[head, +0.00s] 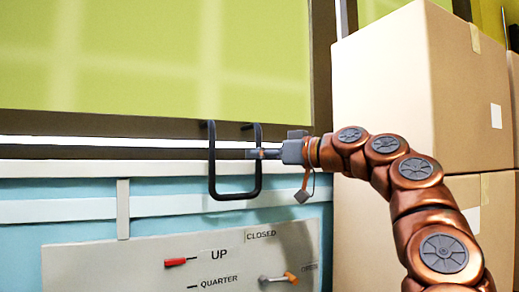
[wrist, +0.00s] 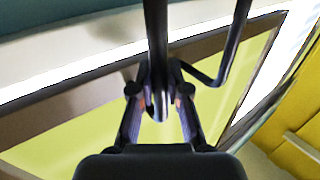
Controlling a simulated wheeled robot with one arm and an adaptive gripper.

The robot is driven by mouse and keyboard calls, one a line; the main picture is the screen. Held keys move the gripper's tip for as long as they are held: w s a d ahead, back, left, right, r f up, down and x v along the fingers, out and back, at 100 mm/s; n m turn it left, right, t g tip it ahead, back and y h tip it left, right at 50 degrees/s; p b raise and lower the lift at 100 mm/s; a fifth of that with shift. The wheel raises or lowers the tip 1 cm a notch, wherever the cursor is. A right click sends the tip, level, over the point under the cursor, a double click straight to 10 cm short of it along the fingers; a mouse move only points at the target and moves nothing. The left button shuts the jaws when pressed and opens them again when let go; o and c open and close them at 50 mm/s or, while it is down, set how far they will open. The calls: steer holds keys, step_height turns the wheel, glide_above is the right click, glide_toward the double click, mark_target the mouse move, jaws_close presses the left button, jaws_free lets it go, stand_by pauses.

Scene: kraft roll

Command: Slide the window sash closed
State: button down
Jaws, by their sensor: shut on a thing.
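The window sash (head: 130,126) has a dark brown bottom rail below a wide yellow-green pane. A thin bright strip shows between this rail and the dark sill below it. A black U-shaped handle (head: 212,165) hangs from the rail near its right end. My gripper (head: 262,153) reaches in from the right and is shut on the right leg of the handle. In the wrist view, the fingers of my gripper (wrist: 157,98) close around a dark bar of the handle (wrist: 156,35). The sash pane (wrist: 80,140) shows behind them.
Stacked cardboard boxes (head: 400,90) stand close to the right of the window, behind my arm. Below the sill is a light blue wall with a pale panel (head: 110,262) marked UP, QUARTER and CLOSED. It carries a red pointer (head: 178,262) and an orange-tipped lever (head: 290,277).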

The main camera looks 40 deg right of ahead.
steer(key=shift+s+d+p, duration=0.2)
steer(key=shift+d+p, duration=0.1)
steer(key=shift+d, duration=0.65)
steer(key=shift+s+d+p, duration=0.15)
steer(key=shift+d+p, duration=0.1)
steer(key=shift+d, duration=0.8)
steer(key=c, duration=1.1)
jaws_free()
steer(key=shift+d, duration=0.1)
steer(key=shift+c, duration=0.2)
